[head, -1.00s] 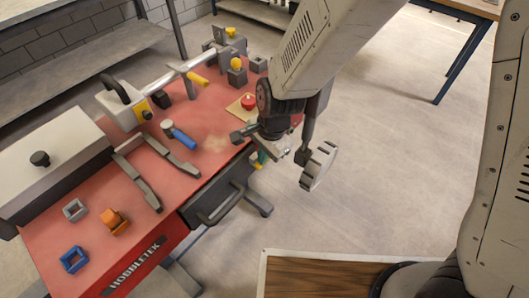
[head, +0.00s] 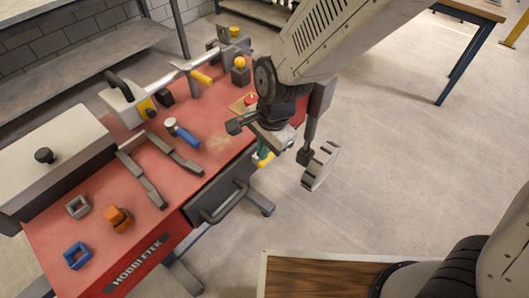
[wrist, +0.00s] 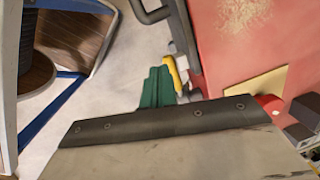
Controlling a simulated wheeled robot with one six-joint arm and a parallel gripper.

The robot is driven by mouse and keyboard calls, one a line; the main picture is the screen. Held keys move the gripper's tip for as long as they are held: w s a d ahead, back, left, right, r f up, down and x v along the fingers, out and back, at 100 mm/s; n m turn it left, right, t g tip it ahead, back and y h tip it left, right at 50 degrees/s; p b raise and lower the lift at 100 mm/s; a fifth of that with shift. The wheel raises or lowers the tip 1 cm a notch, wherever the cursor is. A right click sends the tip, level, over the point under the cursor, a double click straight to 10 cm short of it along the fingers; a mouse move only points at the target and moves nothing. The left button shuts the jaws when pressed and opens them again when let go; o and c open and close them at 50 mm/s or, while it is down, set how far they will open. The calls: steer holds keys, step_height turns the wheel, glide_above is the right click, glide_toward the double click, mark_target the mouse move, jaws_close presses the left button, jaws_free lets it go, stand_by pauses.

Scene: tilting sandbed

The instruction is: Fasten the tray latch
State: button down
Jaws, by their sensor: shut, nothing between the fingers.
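The tray is a dark drawer (head: 211,199) with a bar handle in the front of the red bench. A yellow latch piece (head: 265,160) sits at the right end of the drawer front. In the wrist view the yellow piece (wrist: 176,76) shows just beside my fingertips. My gripper (head: 262,149) has green fingers, shut and empty, pointing down by the bench edge. In the wrist view the green gripper fingers (wrist: 157,88) are close to the yellow piece; I cannot tell if they touch. My wrist partly hides the latch in the head view.
Open floor (head: 390,170) lies right of the bench.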

steer(key=s+a+r, duration=0.2)
steer(key=s+r, duration=0.2)
steer(key=shift+s+r, duration=0.25)
steer(key=shift+r, duration=0.15)
steer(key=s+d+r+n, duration=0.2)
steer(key=d+r, duration=0.3)
steer(key=d, duration=0.5)
steer(key=s+d+r+n+h, duration=0.1)
steer(key=s+d+r+n, duration=0.2)
steer(key=d, duration=0.8)
steer(key=s+d+r+n+t, duration=0.1)
steer(key=s+d+r+n, duration=0.2)
steer(key=d+r, duration=0.4)
steer(key=d, duration=0.4)
steer(key=shift+s+d+r+n+h, duration=0.2)
steer(key=shift+d+r+n+h, duration=0.1)
steer(key=shift+h, duration=0.1)
